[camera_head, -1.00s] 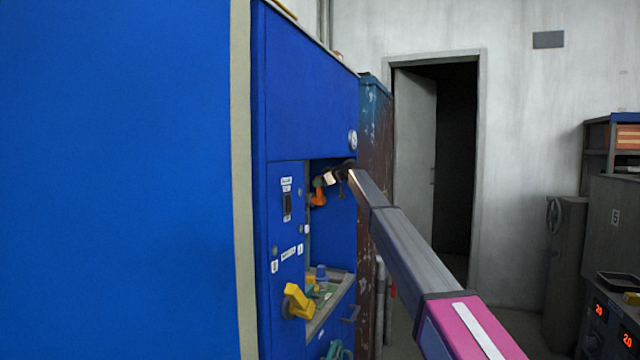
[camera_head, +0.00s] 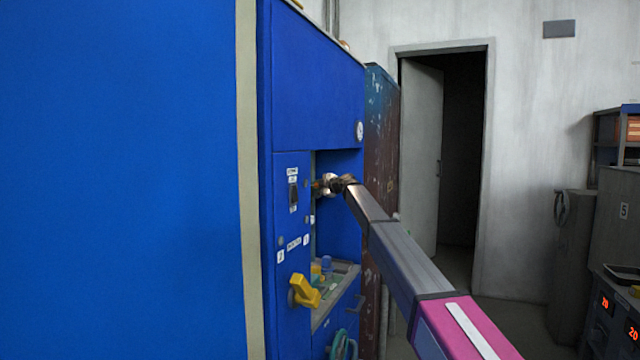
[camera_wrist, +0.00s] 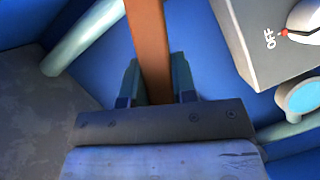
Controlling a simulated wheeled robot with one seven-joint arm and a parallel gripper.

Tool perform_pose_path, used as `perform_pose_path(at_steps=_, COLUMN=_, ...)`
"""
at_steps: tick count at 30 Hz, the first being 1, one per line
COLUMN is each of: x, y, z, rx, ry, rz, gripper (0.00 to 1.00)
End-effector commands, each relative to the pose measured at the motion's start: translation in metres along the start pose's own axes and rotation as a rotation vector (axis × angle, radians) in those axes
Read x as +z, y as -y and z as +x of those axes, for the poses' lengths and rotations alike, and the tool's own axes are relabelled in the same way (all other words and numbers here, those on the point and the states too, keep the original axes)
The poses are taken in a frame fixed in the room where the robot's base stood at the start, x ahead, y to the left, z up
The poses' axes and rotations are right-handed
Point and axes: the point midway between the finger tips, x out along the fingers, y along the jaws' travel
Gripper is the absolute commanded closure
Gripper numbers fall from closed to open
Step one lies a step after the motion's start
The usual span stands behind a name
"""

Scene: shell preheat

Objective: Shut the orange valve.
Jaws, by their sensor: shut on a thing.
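The orange valve's handle (camera_wrist: 150,40) runs as a flat orange-brown bar down the wrist view, between my two fingers. My gripper (camera_wrist: 157,82) is shut on this handle, one dark finger on each side. In the head view, only a small orange bit of the valve (camera_head: 317,186) shows inside the blue cabinet's recess, left of my gripper (camera_head: 328,185). My gripper hides most of the valve there. I cannot tell the handle's exact angle to its pipe.
A ledge with small items (camera_head: 338,285) lies under my gripper. In the wrist view, a grey box marked OFF (camera_wrist: 250,45) is close on the right, and a pipe (camera_wrist: 85,38) runs at left.

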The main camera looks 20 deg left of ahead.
Motion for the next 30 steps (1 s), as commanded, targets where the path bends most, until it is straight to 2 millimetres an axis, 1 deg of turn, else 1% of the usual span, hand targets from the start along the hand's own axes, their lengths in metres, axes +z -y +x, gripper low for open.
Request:
perform_pose_path(at_steps=1, x=-0.001, y=0.008, z=-0.002, rx=0.014, ry=-0.001, rz=-0.036, gripper=1.00)
perform_pose_path(at_steps=12, x=0.004, y=0.031, z=0.001, rx=0.117, ry=-0.002, rz=-0.283, gripper=1.00)
perform_pose_path(at_steps=21, x=0.007, y=0.040, z=0.002, rx=0.156, ry=-0.003, rz=-0.380, gripper=1.00)
perform_pose_path(at_steps=30, x=0.008, y=0.042, z=0.003, rx=0.163, ry=-0.003, rz=-0.401, gripper=1.00)
